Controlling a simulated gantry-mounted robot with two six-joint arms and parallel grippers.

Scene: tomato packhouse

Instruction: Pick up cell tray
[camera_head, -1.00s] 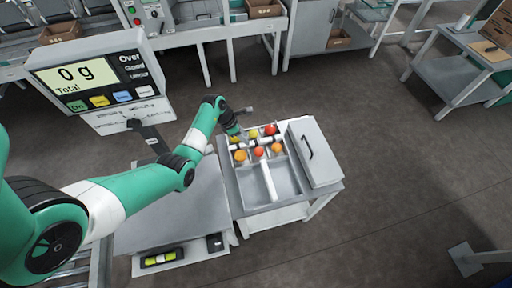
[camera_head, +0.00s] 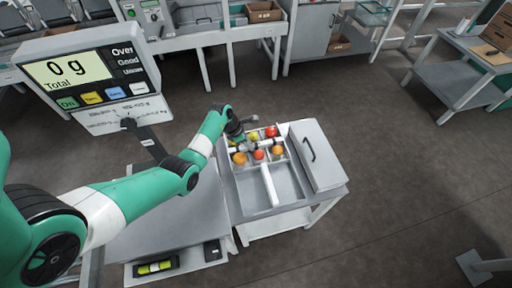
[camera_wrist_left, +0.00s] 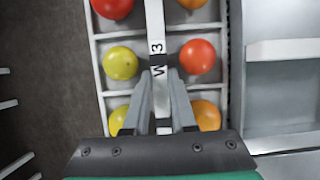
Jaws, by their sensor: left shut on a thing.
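The cell tray (camera_wrist_left: 97,62) is a white divided tray with red, orange and yellow tomatoes in its cells, and a white bar marked "W 3" runs along its middle. In the head view the tray (camera_head: 266,163) stands at the back of a grey bench. My left gripper (camera_wrist_left: 160,72) points down over the tray, its two fingers shut on the middle bar between the tomatoes. In the head view my left gripper (camera_head: 240,136) hides part of the tray's back left. Whether the tray touches the surface below is not clear. My right gripper is not in view.
A scale display (camera_head: 85,72) reading 0 g stands left, above a flat platform (camera_head: 165,215).

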